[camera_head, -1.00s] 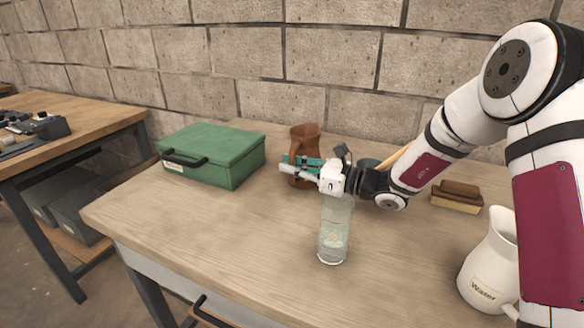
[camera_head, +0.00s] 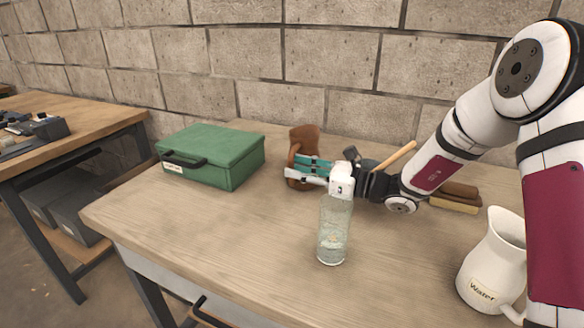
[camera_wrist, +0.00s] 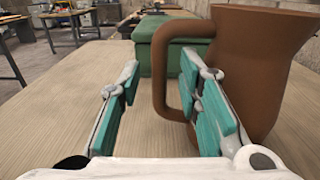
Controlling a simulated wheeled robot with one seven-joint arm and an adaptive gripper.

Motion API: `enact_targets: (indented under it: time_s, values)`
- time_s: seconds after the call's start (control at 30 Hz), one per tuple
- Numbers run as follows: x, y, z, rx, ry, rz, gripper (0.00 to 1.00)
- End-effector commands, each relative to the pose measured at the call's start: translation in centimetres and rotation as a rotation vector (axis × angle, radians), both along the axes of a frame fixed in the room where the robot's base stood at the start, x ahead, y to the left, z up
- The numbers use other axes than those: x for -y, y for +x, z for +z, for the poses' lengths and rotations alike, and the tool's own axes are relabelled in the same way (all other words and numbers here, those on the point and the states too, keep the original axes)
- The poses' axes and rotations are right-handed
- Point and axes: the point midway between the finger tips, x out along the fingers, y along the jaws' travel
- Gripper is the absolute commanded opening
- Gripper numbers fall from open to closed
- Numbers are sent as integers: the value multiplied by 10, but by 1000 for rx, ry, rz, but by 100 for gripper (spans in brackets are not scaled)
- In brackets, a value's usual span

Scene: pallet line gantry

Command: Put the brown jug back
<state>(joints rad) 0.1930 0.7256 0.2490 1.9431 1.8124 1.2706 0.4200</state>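The brown jug (camera_head: 306,140) stands near the back of the wooden table, right of the green case. In the wrist view the jug (camera_wrist: 255,60) fills the right side, its loop handle (camera_wrist: 160,75) pointing left. My gripper (camera_head: 305,170) is at the jug, partly covering it in the head view. In the wrist view my gripper (camera_wrist: 160,95) is open, with teal pads. The handle's upright bar shows between the two fingers, and the right finger overlaps the handle's opening. I cannot tell whether that finger is through the loop or in front of it.
A green case (camera_head: 215,155) stands left of the jug. A clear bottle (camera_head: 334,235) stands in front, under my wrist. A white "Water" pitcher (camera_head: 490,265) is at right. A brush (camera_head: 457,195) lies behind it. The front left tabletop is clear.

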Motion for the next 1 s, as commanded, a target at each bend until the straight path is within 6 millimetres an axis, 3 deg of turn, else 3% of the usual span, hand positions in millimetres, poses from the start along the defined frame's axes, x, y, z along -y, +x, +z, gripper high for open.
enact_targets:
  time_s: [0.1,0.33,0.77,0.87,1.0]
  values:
    - [21,-7,1,0,-1,-4,32]
    - [45,-16,1,1,0,-2,32]
    - [50,-19,2,1,0,0,32]
    - [49,-23,12,1,0,0,32]
    - [49,-34,40,2,-1,0,32]
